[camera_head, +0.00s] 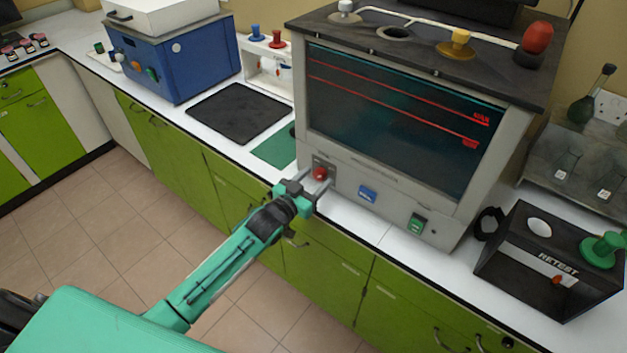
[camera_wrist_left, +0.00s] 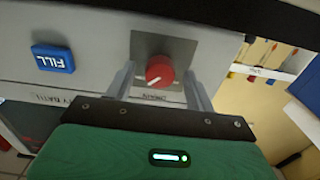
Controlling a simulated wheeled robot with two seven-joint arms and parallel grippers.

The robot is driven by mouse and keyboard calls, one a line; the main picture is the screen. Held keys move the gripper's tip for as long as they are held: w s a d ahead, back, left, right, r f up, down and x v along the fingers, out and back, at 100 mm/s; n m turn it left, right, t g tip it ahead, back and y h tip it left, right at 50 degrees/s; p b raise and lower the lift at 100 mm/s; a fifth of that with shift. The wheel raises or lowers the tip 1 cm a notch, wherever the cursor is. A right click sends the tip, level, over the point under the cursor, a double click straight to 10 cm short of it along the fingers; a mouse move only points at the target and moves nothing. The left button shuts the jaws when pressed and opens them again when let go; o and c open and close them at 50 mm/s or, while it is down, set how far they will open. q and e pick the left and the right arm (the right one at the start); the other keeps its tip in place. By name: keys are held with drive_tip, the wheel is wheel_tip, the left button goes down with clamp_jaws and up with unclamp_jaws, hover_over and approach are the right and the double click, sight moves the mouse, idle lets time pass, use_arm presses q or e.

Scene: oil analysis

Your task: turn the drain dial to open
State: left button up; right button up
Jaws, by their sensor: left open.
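The red drain dial (camera_head: 320,173) sits on a grey plate at the lower left of the front of the large grey machine (camera_head: 380,185). In the left wrist view the dial (camera_wrist_left: 160,70) is a round red knob with a light pointer mark, above a partly hidden label. My left gripper (camera_head: 308,185) is open in front of the dial. In the left wrist view its two fingers (camera_wrist_left: 160,88) stand on either side of the dial, with gaps visible, so they do not grip it. My right gripper is not in view.
A blue FILL button (camera_head: 367,193) and a green switch (camera_head: 417,224) are right of the dial on the same panel. A black RETEST box (camera_head: 527,262) stands at the right. A blue machine (camera_head: 180,65) and a black mat (camera_head: 238,113) are to the left.

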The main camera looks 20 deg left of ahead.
use_arm(q)
drive_tip(key=b+v, duration=0.3)
drive_tip(key=v, duration=1)
drive_tip(key=shift+s, duration=0.4)
drive_tip(key=shift+a, duration=0.1)
